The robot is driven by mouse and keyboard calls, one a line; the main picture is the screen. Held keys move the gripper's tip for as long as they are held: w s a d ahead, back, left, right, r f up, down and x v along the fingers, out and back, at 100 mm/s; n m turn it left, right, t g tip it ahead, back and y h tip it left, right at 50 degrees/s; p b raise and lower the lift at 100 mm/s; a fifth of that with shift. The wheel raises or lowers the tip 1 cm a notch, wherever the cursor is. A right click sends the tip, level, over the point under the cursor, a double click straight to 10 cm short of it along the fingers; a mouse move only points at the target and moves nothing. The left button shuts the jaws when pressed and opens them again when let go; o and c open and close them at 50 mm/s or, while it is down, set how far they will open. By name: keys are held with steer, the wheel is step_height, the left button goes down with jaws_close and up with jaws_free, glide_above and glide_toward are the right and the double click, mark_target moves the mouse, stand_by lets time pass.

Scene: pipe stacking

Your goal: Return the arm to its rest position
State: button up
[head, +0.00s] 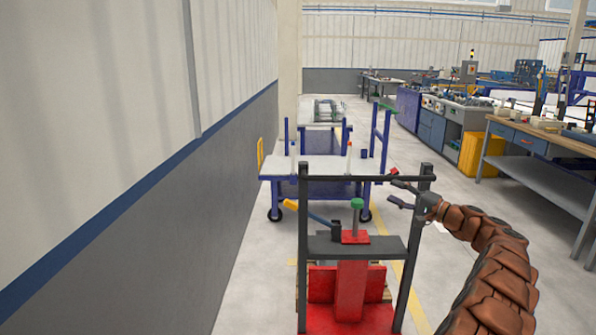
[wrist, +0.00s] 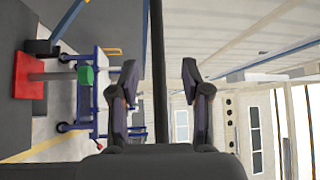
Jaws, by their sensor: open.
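My gripper (head: 402,194) is at the end of my brown segmented arm (head: 497,262), which comes in from the lower right in the head view. The gripper is beside the right post of a dark frame, and its fingers point left. In the wrist view my gripper (wrist: 160,85) shows two dark fingers spread apart with nothing held between them. A dark bar stands behind the gap between the fingers in that view. I cannot tell whether the fingers touch the frame.
The dark frame (head: 358,177) with a red lift (head: 352,275) stands close in front. Beyond it is a blue and white cart (head: 320,167). A wall (head: 220,165) runs along the left. A workbench (head: 540,143) and a yellow bin (head: 476,156) stand right.

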steer(key=s+a+r+n+g+y, duration=0.15)
steer(key=s+a+g, duration=0.35)
steer(key=a, duration=0.6)
steer(key=s+a+r+n+g+y, duration=0.1)
steer(key=s+a+r+n+g, duration=0.15)
steer(key=s+a, duration=0.65)
steer(key=s+a+f+n+g+h, duration=0.1)
steer(key=s+a+f+g+h, duration=0.15)
steer(key=s+a, duration=0.4)
steer(key=s+a+f+n+g+h, duration=0.1)
steer(key=s+a+f+g+h, duration=0.1)
steer(key=s+a+g, duration=0.35)
steer(key=s+d+f+n+h, duration=0.1)
steer(key=s+f+h, duration=0.15)
steer(key=s, duration=0.65)
steer(key=s+d+f+n+h, duration=0.1)
steer(key=s+f+h, duration=0.15)
steer(key=s, duration=0.65)
steer(key=s+d+f+g+h, duration=0.1)
steer(key=s+d+f+h, duration=0.25)
steer(key=s+d, duration=0.45)
steer(key=s+d+f+g+h, duration=0.1)
steer(key=s+d+f+h, duration=0.3)
steer(key=s, duration=0.7)
step_height(320, 180, up, 18)
steer(key=d+t+y+p, duration=0.1)
steer(key=p, duration=1.6)
steer(key=shift+w+d+t, duration=0.2)
steer(key=shift+w+t, duration=0.15)
